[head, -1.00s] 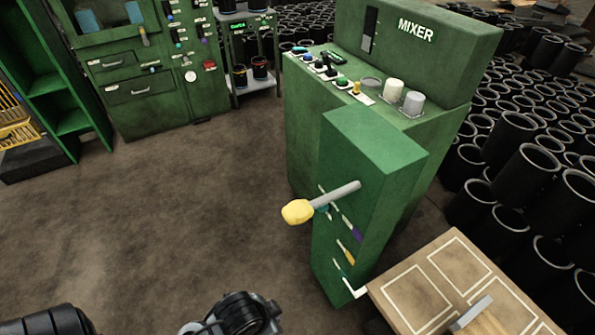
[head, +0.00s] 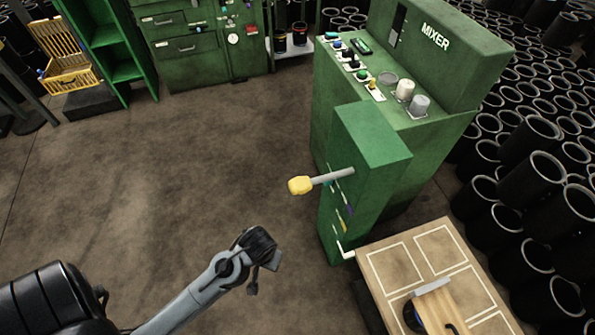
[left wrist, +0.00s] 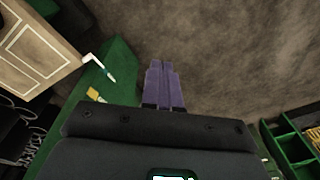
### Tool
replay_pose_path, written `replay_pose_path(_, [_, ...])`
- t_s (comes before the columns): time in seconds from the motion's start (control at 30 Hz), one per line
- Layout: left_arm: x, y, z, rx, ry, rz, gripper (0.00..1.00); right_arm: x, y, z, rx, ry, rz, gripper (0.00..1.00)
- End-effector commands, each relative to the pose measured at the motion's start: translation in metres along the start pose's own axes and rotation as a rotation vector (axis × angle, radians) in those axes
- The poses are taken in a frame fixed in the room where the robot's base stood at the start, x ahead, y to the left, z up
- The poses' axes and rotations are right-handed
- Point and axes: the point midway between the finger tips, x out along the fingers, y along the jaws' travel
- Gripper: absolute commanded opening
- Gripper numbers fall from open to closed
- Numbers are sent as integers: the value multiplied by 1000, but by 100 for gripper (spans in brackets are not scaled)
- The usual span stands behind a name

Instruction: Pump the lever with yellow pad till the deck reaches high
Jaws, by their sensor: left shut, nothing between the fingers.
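The lever (head: 335,176) sticks out to the left from a green housing, with a yellow pad (head: 300,186) on its end. The brown deck (head: 385,262) with white outlined squares sits low beside the housing. A white pointer (head: 345,252) at its edge lies near the bottom of a row of coloured marks (head: 342,222). My left gripper (head: 258,278) is below and left of the pad, apart from it, over the floor. In the left wrist view its purple fingers (left wrist: 164,86) are together and empty. My right gripper is not in view.
The green mixer cabinet (head: 435,60) stands behind the housing, with knobs on its panel. A wooden piece (head: 436,305) lies on the deck. Many black sleeves (head: 530,170) fill the right. The floor (head: 180,180) left of the lever is clear.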

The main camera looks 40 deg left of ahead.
Motion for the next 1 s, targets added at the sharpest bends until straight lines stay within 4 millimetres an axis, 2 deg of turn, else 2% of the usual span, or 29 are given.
replay_pose_path(0.03, [-15, -3, -12, -54, -15, -14, 0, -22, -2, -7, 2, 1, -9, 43])
replay_pose_path(0.17, [-34, -9, -42, -204, -56, -46, 0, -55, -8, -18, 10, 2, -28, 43])
replay_pose_path(0.37, [-82, -11, -98, -409, -98, -70, 0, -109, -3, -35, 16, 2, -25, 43])
replay_pose_path(0.6, [-158, -2, -168, -567, -110, -48, 0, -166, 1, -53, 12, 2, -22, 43])
replay_pose_path(0.8, [-216, 7, -213, -631, -102, -10, 0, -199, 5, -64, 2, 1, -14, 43])
replay_pose_path(1.0, [-251, 13, -239, -662, -93, 17, 0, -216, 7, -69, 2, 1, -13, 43])
